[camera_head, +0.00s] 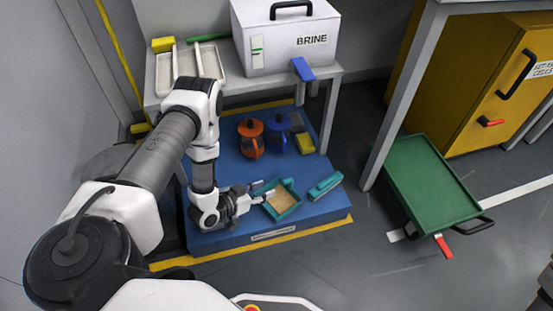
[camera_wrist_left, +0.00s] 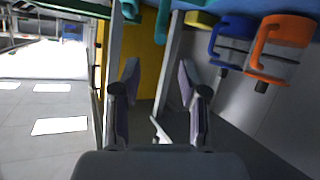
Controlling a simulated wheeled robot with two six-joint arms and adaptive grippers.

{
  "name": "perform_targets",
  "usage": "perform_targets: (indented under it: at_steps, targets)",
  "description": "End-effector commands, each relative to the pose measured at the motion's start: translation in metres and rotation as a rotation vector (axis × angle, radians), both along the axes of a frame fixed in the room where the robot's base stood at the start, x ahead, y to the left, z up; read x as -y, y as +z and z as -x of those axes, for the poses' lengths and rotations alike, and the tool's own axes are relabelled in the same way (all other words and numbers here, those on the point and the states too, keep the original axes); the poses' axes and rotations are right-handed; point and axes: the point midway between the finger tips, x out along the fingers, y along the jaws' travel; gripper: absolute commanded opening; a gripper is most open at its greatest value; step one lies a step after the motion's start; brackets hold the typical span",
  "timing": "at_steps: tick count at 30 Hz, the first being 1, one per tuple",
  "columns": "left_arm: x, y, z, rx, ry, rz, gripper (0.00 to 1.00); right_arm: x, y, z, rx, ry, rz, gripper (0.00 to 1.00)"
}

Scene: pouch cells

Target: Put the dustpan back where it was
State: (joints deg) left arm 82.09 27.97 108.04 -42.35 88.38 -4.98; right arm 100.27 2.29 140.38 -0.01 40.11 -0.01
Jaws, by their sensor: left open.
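A teal dustpan (camera_head: 282,201) with a tan, sandy-looking inside lies at the front of the blue platform (camera_head: 228,220) in the head view. My left gripper (camera_head: 263,191) is open at its left edge, with the fingertips close to the rim; I cannot tell whether they touch it. A teal brush (camera_head: 325,186) lies just right of the dustpan. In the left wrist view, my left gripper's fingers (camera_wrist_left: 157,78) are apart with nothing clearly held between them. Teal parts show at the top edge there, but I cannot tell which piece is which. My right gripper is out of view.
An orange jug-like item (camera_head: 251,137) and a blue one (camera_head: 278,134) stand farther back on the platform. A bench above holds a white BRINE box (camera_head: 285,45) and pale trays (camera_head: 185,68). A green cart (camera_head: 432,180) stands right, beyond a bench leg.

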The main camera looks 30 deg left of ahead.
Motion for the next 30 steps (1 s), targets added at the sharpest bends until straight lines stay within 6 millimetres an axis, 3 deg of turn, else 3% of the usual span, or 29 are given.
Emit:
perform_targets:
  at_steps: [4,8,11,13,16,19,30]
  targets:
    - [0.003,0.005,0.013,-0.031,-0.001,-0.001,0.43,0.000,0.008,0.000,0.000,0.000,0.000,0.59]
    - [0.053,-0.009,0.039,-0.341,0.003,-0.027,0.43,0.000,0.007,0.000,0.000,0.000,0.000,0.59]
    - [0.085,-0.006,0.106,-0.726,0.031,-0.109,0.43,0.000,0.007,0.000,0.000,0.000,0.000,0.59]
    - [0.089,0.008,0.157,-0.951,0.073,-0.179,0.43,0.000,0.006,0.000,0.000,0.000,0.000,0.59]
    - [0.086,0.025,0.199,-1.120,0.124,-0.236,0.43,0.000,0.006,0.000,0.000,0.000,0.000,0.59]
    - [0.084,0.029,0.210,-1.161,0.141,-0.248,0.43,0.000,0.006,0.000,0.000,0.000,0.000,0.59]
    - [0.084,0.029,0.209,-1.156,0.140,-0.245,0.43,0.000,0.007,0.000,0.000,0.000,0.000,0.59]
